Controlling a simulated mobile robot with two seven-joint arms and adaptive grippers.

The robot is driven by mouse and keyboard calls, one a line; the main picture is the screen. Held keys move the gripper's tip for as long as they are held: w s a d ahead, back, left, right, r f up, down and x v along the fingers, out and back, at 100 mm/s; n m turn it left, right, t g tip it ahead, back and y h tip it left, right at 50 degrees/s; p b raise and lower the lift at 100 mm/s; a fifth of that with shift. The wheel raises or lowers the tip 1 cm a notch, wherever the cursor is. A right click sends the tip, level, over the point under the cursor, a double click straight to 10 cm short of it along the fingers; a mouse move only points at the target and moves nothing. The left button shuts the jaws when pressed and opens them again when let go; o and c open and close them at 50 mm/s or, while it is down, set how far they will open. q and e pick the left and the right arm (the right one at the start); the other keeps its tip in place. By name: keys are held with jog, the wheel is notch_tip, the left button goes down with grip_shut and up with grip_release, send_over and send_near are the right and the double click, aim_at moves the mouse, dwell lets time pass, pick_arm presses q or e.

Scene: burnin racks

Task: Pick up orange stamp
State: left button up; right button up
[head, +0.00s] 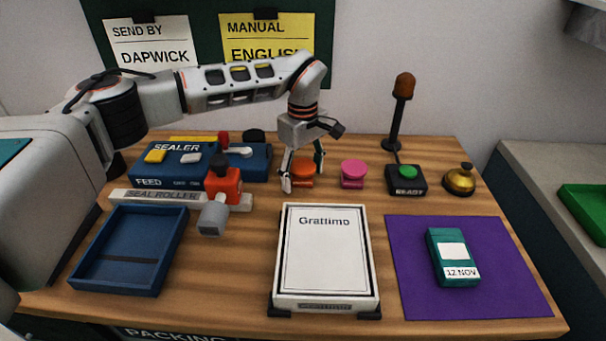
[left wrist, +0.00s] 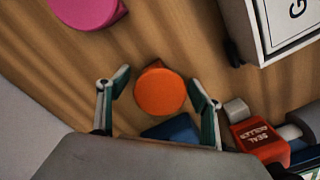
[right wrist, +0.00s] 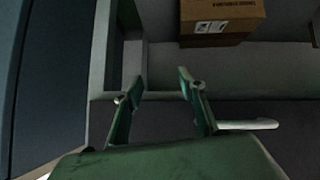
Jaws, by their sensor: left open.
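The orange stamp (head: 303,170) stands on the wooden table, left of the pink stamp (head: 353,172). My left gripper (head: 303,178) is open and points down, with its fingers on either side of the orange stamp. In the left wrist view the orange stamp's round top (left wrist: 160,91) lies between the two open fingertips (left wrist: 157,88), with a gap on each side. The pink stamp (left wrist: 86,10) shows at the upper left there. My right gripper (right wrist: 158,88) is open and empty in the right wrist view, away from the table top.
The blue sealer (head: 205,160) and red seal roller (head: 222,185) stand left of my gripper. A white Grattimo box (head: 326,250) lies in front. A blue tray (head: 165,221), ready button box (head: 406,181), brass bell (head: 459,180) and purple mat (head: 500,270) surround it. A carton (right wrist: 222,18) shows in the right wrist view.

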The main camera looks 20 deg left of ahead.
aim_at(303, 165)
pick_arm(q)
jog(key=c, duration=1.3)
jog(key=shift+r, duration=0.1)
notch_tip(303, 165, up, 20)
jog(key=p, duration=0.2)
jog(key=shift+p, duration=0.3)
jog(key=o, duration=0.4)
jog(key=shift+c, duration=1)
jog(key=shift+o, duration=0.4)
